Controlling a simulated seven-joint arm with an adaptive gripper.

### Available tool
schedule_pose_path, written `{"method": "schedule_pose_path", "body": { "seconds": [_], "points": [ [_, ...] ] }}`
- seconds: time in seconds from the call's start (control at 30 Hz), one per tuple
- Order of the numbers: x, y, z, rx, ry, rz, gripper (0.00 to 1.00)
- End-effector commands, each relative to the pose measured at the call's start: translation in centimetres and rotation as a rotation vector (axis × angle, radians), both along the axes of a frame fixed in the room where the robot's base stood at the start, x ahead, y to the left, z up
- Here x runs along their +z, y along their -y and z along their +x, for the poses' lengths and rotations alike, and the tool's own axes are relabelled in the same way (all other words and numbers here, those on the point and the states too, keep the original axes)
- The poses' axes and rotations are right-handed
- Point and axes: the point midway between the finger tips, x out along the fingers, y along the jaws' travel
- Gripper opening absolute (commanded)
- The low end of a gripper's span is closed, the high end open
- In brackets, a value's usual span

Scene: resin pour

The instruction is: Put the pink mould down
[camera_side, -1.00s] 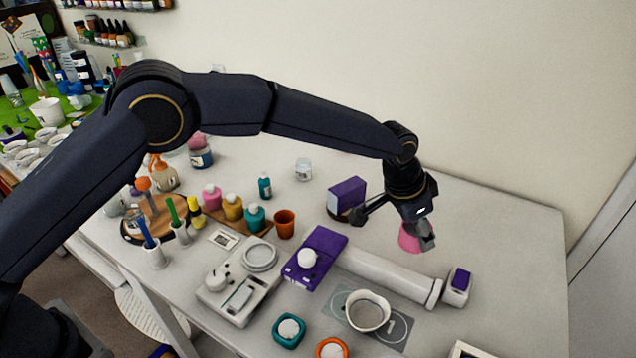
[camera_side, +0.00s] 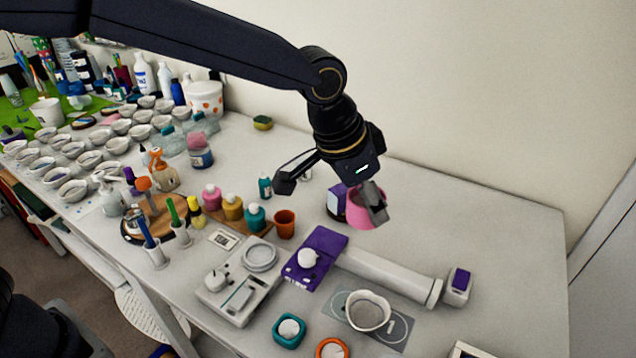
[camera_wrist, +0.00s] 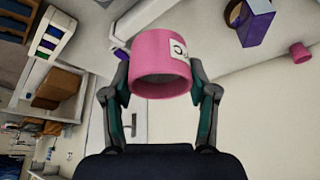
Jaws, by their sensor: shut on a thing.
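The pink mould (camera_side: 361,210) is held up in the air above the back of the table in the side view. My gripper (camera_side: 370,203) is shut on it, with a grey finger across its right side. In the wrist view the pink mould (camera_wrist: 162,50) is between the two fingers of my gripper (camera_wrist: 163,88), one against each side. A white label with a dark mark shows on its wall. In the side view the mould partly covers the purple box (camera_side: 337,203) behind it. The far finger is hidden there.
Below stand a long white tube (camera_side: 390,276), a purple scale (camera_side: 318,255) and a white cup (camera_side: 368,311) on a grey mat. An orange cup (camera_side: 284,223) and several bottles stand to the left. The table's right back part (camera_side: 490,225) is clear. A small pink thing (camera_wrist: 300,53) shows in the wrist view.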

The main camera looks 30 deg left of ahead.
Motion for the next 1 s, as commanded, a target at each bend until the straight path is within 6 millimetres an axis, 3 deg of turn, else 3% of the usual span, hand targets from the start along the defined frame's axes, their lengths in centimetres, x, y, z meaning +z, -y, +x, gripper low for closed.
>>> {"method": "schedule_pose_path", "body": {
  "seconds": [0.27,0.5,0.7,1.0],
  "points": [
    [0.3,-6.7,-0.4,0.338,0.004,-0.002,0.22],
    [0.9,-16.5,-2.3,0.848,0.003,-0.003,0.22],
    [0.9,-23.3,-4.7,1.223,0.002,-0.002,0.22],
    [0.2,-28.8,-7.7,1.552,0.002,-0.002,0.21]
  ]
}}
